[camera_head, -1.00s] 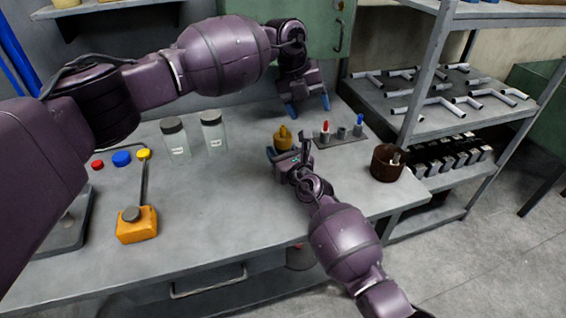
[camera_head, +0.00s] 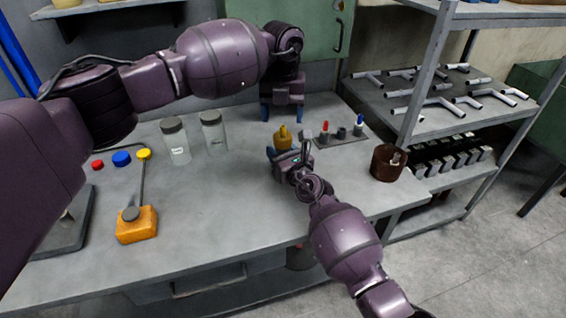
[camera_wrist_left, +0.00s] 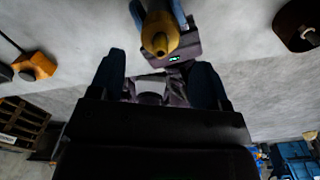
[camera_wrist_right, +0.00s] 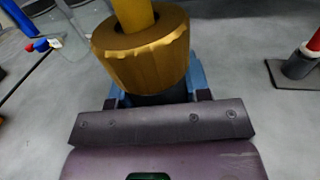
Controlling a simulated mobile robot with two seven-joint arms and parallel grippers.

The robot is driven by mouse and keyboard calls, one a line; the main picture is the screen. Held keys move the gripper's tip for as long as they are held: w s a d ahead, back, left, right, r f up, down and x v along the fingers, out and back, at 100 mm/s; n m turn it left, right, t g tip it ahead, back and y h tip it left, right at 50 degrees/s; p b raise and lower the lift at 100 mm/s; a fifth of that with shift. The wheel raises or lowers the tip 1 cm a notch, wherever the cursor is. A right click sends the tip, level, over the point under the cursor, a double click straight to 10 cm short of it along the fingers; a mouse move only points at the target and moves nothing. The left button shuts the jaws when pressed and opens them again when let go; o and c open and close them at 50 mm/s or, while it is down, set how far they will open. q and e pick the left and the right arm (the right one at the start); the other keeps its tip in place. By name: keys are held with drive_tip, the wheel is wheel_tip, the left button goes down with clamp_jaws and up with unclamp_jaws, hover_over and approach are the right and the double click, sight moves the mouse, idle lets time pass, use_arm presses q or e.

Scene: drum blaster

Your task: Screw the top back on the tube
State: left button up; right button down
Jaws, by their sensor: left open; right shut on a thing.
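A brass-yellow knurled piece with a narrower yellow stem (camera_head: 283,140) stands upright at my right gripper; in the right wrist view the same piece (camera_wrist_right: 140,50) sits over a dark body between blue fingers. This looks like the tube and its top, but I cannot tell how they are joined. My right gripper (camera_head: 277,153) is shut on its lower part. It also shows stem-on in the left wrist view (camera_wrist_left: 160,38). My left gripper (camera_head: 283,111) is open, pointing down, behind and above the yellow piece, with both fingers apart.
A rack (camera_head: 345,138) with red-topped and blue-topped pieces lies to the right, near a brown pot (camera_head: 387,168). Two glass jars (camera_head: 178,148) and an orange block (camera_head: 137,227) stand left. A shelf unit (camera_head: 425,75) borders the right. The table's middle is clear.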

sight(283, 127)
use_arm(q)
drive_tip(key=shift+f, duration=3.35)
drive_tip(key=c, duration=0.8)
drive_tip(key=o, duration=0.9)
drive_tip(key=shift+r, duration=2.3)
